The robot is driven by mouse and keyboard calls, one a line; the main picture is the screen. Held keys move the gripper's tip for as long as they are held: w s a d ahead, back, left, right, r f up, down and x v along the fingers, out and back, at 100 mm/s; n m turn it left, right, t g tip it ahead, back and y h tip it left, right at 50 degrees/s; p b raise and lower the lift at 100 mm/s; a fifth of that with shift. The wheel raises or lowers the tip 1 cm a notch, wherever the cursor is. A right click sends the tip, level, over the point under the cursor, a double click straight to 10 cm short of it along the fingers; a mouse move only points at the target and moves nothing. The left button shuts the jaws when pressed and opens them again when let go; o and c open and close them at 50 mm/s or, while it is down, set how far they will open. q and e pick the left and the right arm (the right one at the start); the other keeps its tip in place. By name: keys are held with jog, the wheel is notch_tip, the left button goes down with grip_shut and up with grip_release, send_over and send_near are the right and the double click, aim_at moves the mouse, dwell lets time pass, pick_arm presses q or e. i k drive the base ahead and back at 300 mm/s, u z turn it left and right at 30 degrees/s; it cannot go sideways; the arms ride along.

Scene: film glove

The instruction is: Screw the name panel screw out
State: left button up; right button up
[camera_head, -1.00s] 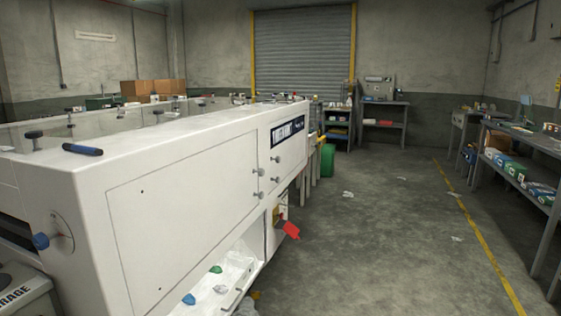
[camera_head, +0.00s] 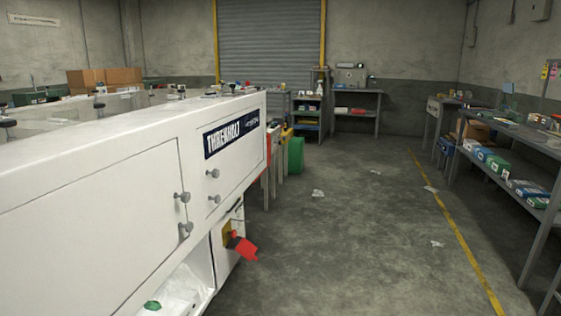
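The dark blue name panel (camera_head: 231,137) with white lettering is on the side of the long white machine (camera_head: 100,182), near its far end. The panel's screw is too small to make out from here. Neither of my grippers is in view.
A red part (camera_head: 242,247) sticks out from the machine's lower side into the aisle. Small knobs (camera_head: 213,174) stand out from the doors. The grey floor (camera_head: 350,230) to the right is mostly clear, with a few white scraps. Shelves (camera_head: 530,170) line the right side.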

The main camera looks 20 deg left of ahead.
aim_at(215, 173)
jog(key=u, duration=0.45)
jog(key=i, duration=1.55)
jog(key=u, duration=1)
